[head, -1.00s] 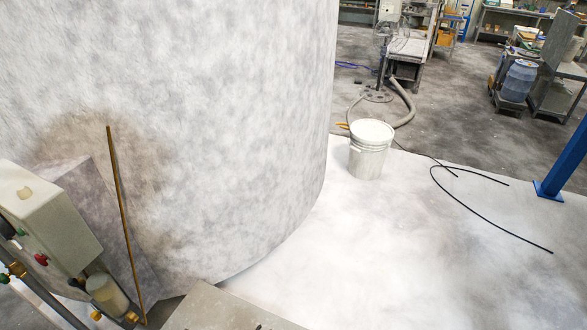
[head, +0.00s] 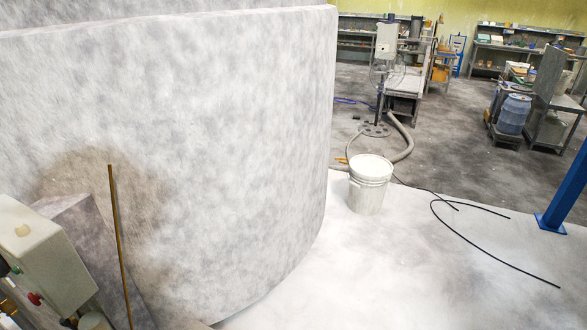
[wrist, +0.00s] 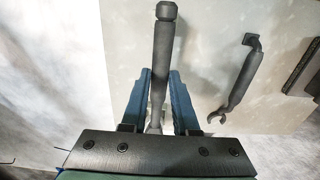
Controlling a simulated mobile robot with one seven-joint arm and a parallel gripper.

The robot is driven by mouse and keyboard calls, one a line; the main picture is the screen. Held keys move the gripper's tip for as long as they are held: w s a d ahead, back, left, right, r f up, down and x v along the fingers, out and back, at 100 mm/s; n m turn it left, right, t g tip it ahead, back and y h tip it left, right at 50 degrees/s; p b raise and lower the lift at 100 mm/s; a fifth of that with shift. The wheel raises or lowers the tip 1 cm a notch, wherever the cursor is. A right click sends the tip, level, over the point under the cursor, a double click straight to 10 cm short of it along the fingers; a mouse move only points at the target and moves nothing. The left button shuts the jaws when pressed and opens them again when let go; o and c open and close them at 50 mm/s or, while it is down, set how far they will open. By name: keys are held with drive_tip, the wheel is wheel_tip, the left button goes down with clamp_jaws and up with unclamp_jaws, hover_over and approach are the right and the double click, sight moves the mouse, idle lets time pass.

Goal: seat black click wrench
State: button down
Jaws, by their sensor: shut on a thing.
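In the wrist view my gripper (wrist: 160,76) has its two blue fingers on either side of a dark grey, rod-shaped tool, taken as the black click wrench (wrist: 162,40). The gripper is shut on it. The wrench points away from the palm, with a narrow neck and a thicker rounded end at the top of the picture. Its near end is partly hidden between the fingers and the palm plate. I cannot tell whether it touches the pale surface behind it. Neither the gripper nor the wrench shows in the head view.
A second dark wrench (wrist: 240,80) with an open jaw lies right of the gripper against the pale panel (wrist: 215,30). A dark bar (wrist: 304,68) is at the right edge. The head view shows a large pale drum (head: 220,130), a white pail (head: 370,185) and a control box (head: 45,260).

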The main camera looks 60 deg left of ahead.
drive_tip(key=shift+f, duration=0.15)
drive_tip(key=shift+f+b, duration=0.9)
drive_tip(key=shift+f, duration=0.25)
drive_tip(key=c, duration=0.6)
unclamp_jaws()
drive_tip(key=shift+r, duration=0.1)
wheel_tip(320, 180, up, 13)
drive_tip(key=b, duration=0.1)
